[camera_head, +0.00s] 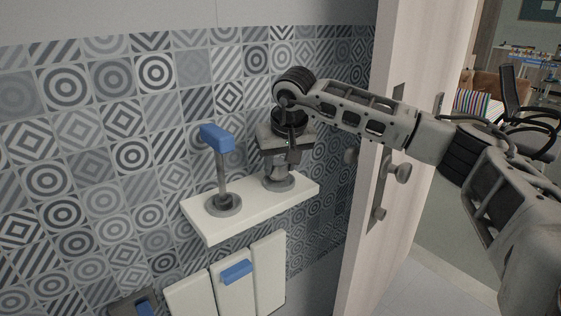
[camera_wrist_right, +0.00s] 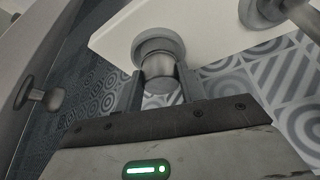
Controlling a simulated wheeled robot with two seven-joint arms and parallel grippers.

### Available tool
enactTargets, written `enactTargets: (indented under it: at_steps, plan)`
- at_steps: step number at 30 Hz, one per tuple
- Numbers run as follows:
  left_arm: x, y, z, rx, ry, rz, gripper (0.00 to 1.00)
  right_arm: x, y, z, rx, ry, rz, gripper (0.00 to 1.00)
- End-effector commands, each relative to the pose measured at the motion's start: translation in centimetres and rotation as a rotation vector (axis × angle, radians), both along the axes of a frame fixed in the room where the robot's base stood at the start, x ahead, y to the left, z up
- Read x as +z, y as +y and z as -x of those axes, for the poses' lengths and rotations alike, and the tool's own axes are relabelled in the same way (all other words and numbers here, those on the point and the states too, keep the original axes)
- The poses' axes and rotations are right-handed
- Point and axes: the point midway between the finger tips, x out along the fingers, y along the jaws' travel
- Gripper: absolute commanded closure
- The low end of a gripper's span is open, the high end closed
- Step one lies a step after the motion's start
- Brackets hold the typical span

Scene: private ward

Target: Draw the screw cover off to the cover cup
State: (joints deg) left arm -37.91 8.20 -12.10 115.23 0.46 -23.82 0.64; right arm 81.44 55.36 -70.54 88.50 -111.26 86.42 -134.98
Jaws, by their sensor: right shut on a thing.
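My right gripper (camera_head: 279,160) points down over the right end of a white wall shelf (camera_head: 240,213). It is shut on a grey metal cylindrical piece (camera_wrist_right: 160,70), with one finger on each side. The piece stands upright on a round grey flange (camera_head: 279,183) on the shelf, and seems in contact with it. I cannot tell for sure whether the piece is the screw cover. The gripper hides its top in the head view. Nothing I can clearly identify as the cover cup shows. My left gripper is not in view.
A post with a blue handle (camera_head: 217,138) stands on the shelf's left part, close to my right gripper. White panels (camera_head: 266,272), one with a blue bar (camera_head: 236,271), lie below. A door with knobs (camera_head: 400,173) is close on the right. The tiled wall is behind.

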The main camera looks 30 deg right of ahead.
Motion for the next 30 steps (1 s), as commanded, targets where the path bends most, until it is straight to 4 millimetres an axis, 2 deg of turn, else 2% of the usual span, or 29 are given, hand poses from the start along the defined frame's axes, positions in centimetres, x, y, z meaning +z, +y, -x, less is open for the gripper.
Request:
enactTargets:
  at_steps: [11, 25, 26, 28, 30]
  plan:
    - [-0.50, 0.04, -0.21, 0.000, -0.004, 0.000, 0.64, -1.03, -0.01, 0.02, 0.000, 0.000, 0.000, 0.94]
    - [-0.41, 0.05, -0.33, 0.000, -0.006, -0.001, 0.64, -1.11, -0.01, 0.04, 0.000, 0.001, 0.001, 0.94]
    - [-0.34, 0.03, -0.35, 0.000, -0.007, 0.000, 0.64, -1.08, 0.00, 0.02, 0.000, 0.001, 0.000, 0.56]
    - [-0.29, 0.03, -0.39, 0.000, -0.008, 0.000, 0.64, -1.03, -0.02, 0.01, 0.000, 0.000, 0.000, 0.37]
    - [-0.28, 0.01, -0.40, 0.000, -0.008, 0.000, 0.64, -1.02, -0.02, 0.02, 0.000, 0.000, 0.000, 0.36]
